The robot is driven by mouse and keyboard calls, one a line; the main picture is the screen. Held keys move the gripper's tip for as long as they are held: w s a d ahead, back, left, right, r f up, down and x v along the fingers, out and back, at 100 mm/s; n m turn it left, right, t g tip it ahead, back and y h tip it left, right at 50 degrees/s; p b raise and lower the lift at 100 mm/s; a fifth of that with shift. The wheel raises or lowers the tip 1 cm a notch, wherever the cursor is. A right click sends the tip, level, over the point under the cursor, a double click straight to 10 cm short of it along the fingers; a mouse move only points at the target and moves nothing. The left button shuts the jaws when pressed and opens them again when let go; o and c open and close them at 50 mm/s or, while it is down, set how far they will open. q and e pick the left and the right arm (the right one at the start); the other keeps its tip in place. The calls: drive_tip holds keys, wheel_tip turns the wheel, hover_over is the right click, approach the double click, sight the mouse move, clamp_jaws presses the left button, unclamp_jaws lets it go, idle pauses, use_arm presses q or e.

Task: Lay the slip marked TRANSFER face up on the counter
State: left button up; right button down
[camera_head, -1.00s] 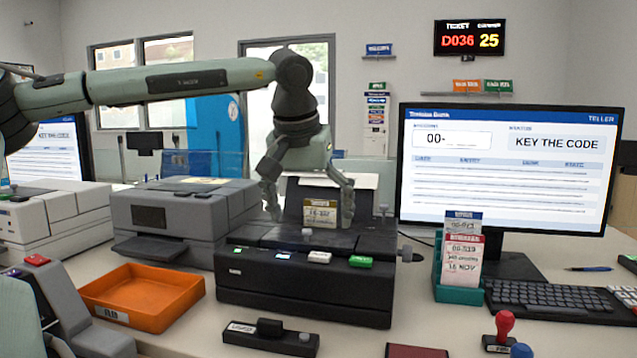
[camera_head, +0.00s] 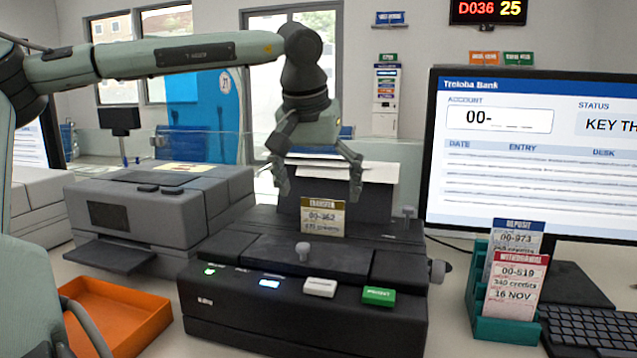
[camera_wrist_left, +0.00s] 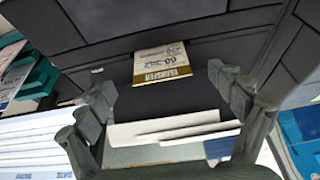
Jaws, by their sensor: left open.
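The slip marked TRANSFER (camera_head: 323,217) is a small tan-and-white card with a gold header band. It stands nearly upright in the top of the black printer (camera_head: 300,315), with its printed side toward the head camera. My left gripper (camera_head: 319,191) is open, fingers pointing down, with its tips around the height of the slip's top edge, one to each side. The left wrist view also shows the slip (camera_wrist_left: 163,66) ahead of the spread, empty fingers (camera_wrist_left: 166,98). The slip's lower edge is hidden in the printer. My right gripper is not in view.
An orange tray (camera_head: 125,315) and grey machine (camera_head: 150,215) are at left. White paper (camera_head: 345,170) rises behind the slip.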

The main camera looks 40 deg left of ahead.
sight(322, 201)
use_arm(q)
drive_tip(key=x, duration=0.5)
drive_tip(key=shift+s+f, duration=0.1)
drive_tip(key=shift+f, duration=0.05)
drive_tip(key=shift+x, duration=0.8)
drive_tip(key=shift+c, duration=1.3)
drive_tip(key=c, duration=0.9)
drive_tip(key=o, duration=0.3)
drive_tip(key=shift+c, duration=0.8)
drive_tip(key=shift+r+p, duration=1.25)
drive_tip(key=shift+r, duration=0.35)
drive_tip(key=shift+r+p, duration=0.8)
drive_tip(key=shift+r, duration=3.4)
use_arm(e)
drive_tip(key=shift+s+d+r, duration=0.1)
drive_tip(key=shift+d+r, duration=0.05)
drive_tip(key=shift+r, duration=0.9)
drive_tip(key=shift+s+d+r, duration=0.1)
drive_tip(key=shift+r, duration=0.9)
